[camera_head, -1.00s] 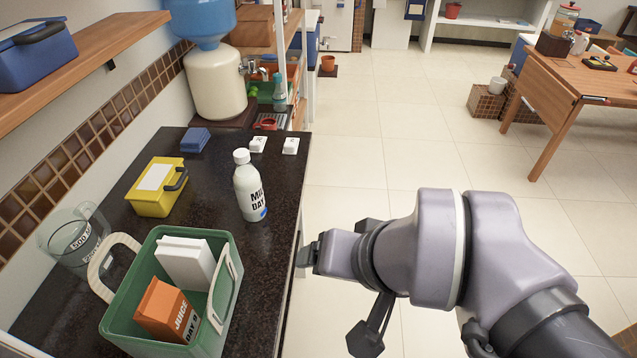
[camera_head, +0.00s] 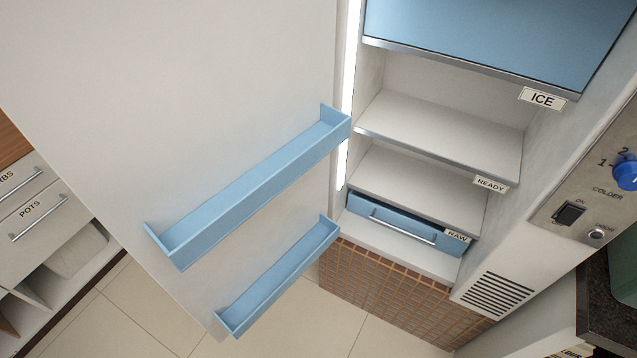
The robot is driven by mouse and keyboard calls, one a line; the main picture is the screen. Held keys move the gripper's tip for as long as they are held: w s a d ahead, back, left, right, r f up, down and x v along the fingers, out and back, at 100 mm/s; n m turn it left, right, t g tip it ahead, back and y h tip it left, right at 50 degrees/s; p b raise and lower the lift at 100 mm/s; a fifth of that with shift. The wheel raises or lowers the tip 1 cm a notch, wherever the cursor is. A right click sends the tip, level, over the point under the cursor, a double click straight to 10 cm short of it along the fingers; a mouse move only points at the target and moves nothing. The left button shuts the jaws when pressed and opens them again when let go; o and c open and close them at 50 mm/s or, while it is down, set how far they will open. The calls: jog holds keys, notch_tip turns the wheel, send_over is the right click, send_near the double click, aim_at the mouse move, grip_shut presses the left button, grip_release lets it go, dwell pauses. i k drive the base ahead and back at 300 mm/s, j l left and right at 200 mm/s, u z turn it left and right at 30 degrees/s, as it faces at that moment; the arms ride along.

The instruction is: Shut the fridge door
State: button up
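The fridge door (camera_head: 180,110) stands wide open on the left, its white inner face showing two blue door shelves, an upper one (camera_head: 250,190) and a lower one (camera_head: 280,278). Both door shelves are empty. The fridge interior (camera_head: 430,127) is open to view, with a blue ICE compartment (camera_head: 500,35) at the top, a READY shelf (camera_head: 440,140) and a blue RAW drawer (camera_head: 405,225) that looks pushed in. My gripper is not in view now.
A control panel (camera_head: 597,190) with a blue knob is at the right of the fridge. A dark counter edge (camera_head: 610,320) is at the lower right. Drawers, one labelled POTS (camera_head: 35,215), stand at the left. Tiled floor (camera_head: 325,325) shows below the door.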

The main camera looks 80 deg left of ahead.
aim_at(201, 135)
jog(key=k+j+u, duration=0.45)
jog(key=k+j, duration=0.2)
jog(key=k+j+u, duration=0.25)
jog(key=k+j, duration=0.15)
jog(key=k+j+u, duration=0.25)
jog(key=j, duration=0.2)
jog(key=k+j+u, duration=0.2)
jog(key=j, duration=0.3)
jog(key=j+u, duration=0.1)
jog(key=j, duration=0.15)
jog(key=i+l, duration=0.2)
jog(key=l, duration=0.15)
jog(key=i+l, duration=0.15)
jog(key=l, duration=0.25)
jog(key=j+u, duration=0.05)
